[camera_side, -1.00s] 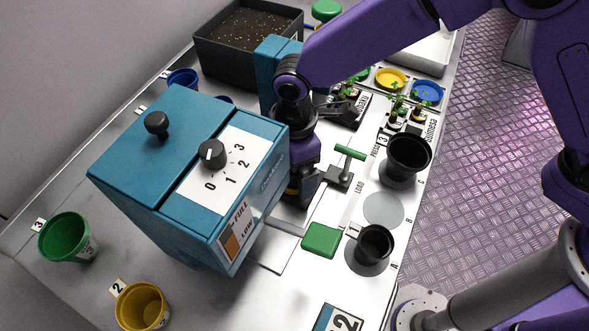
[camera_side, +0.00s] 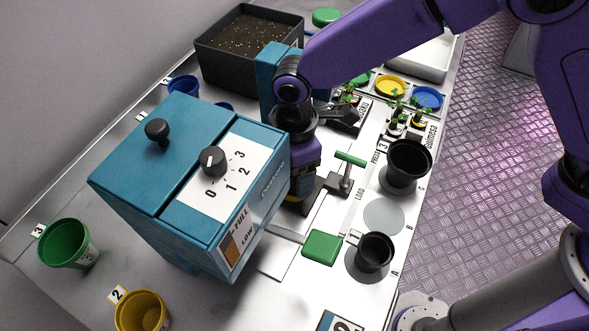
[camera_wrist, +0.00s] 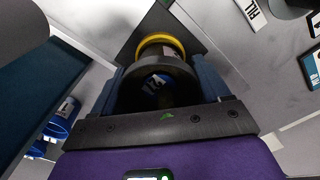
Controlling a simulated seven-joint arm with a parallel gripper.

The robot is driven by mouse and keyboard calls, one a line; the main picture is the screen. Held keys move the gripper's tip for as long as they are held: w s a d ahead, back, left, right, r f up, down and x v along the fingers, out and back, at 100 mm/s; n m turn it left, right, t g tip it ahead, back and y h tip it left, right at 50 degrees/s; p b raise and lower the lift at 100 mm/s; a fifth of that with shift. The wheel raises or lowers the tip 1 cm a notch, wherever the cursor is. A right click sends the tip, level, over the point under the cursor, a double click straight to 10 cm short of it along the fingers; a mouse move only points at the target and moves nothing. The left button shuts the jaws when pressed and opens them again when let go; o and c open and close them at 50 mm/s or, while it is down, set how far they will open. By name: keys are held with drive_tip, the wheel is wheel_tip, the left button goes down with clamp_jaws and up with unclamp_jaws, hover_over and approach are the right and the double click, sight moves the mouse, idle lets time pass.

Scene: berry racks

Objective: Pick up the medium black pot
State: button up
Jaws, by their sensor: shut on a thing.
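In the wrist view a black pot (camera_wrist: 190,92) sits between my jaws, its dark opening partly hidden by the gripper's front edge. My gripper (camera_wrist: 165,85) is shut on it. In the side view my gripper (camera_side: 303,192) points down beside the right side of the blue machine, which hides much of the jaws and the held pot. A grey disc (camera_side: 383,217) beside mark B stands empty. A larger black pot (camera_side: 406,162) stands near C and a smaller one (camera_side: 372,252) near A.
The blue machine (camera_side: 150,185) stands close to my gripper's left. A green press handle (camera_side: 350,159) and a green pad (camera_side: 322,248) are near on the right. Green (camera_side: 68,245) and yellow (camera_side: 140,312) pots stand at the left front. A soil bin (camera_side: 250,80) is behind.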

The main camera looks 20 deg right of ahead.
drive_tip(key=s+d+r, duration=0.9)
drive_tip(key=d+r, duration=0.1)
drive_tip(key=r, duration=0.2)
drive_tip(key=s+d+f, duration=0.2)
drive_tip(key=s+d, duration=0.9)
drive_tip(key=d, duration=0.4)
drive_tip(key=w+a+f, duration=0.9)
drive_tip(key=a, duration=0.1)
drive_tip(key=shift+a, duration=0.1)
drive_tip(key=shift+a+f, duration=0.1)
drive_tip(key=shift+f, duration=0.05)
drive_tip(key=shift+w+a+f, duration=0.1)
drive_tip(key=shift+f, duration=1.6)
drive_tip(key=shift+f, duration=0.15)
